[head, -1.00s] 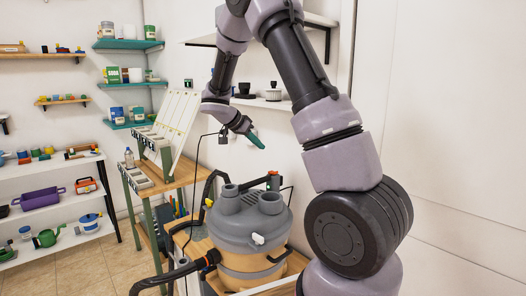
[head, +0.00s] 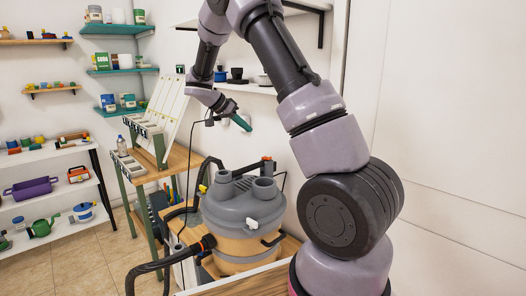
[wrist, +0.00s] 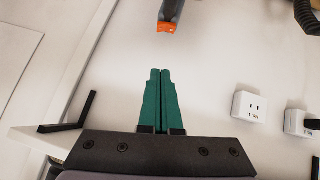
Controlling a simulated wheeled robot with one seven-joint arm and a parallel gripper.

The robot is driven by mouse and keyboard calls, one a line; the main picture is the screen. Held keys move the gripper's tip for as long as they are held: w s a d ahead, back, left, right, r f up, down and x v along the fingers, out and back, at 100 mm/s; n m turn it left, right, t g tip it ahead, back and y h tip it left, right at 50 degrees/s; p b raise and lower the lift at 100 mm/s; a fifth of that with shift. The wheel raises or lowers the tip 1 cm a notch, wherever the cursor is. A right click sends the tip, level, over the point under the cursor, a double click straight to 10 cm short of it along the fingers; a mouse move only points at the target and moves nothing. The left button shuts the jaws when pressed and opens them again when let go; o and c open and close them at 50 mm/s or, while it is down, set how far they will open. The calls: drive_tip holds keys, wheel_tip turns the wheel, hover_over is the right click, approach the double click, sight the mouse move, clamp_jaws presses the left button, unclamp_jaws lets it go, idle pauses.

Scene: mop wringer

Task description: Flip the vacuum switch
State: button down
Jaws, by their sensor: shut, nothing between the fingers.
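The vacuum (head: 238,208) is a grey-topped canister with a tan lower body, standing on a wooden surface in the head view. A small red-orange part (head: 268,160) shows at its upper back edge. I cannot tell whether it is the switch. My gripper (head: 241,122) has green fingers and hangs in the air above the vacuum, apart from it. In the wrist view my gripper (wrist: 160,75) has its fingers side by side, shut and empty. A dark piece with an orange end (wrist: 167,25) lies ahead of the fingertips, apart from them.
A black hose (head: 150,268) runs from the vacuum's left side. A wooden stand with a tilted white board (head: 166,115) is left of it. Shelves (head: 50,155) with containers line the left wall.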

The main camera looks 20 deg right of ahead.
drive_tip(key=shift+d, duration=0.1)
hover_over(267, 158)
drive_tip(key=w+a, duration=0.1)
drive_tip(key=w, duration=0.1)
wheel_tip(267, 158, down, 7)
drive_tip(key=shift+f, duration=0.2)
drive_tip(key=shift+s+f, duration=0.15)
drive_tip(key=shift+f, duration=0.45)
drive_tip(key=shift+s+f, duration=0.15)
drive_tip(key=shift+f, duration=0.4)
drive_tip(key=shift+s+f, duration=0.1)
drive_tip(key=shift+f, duration=0.45)
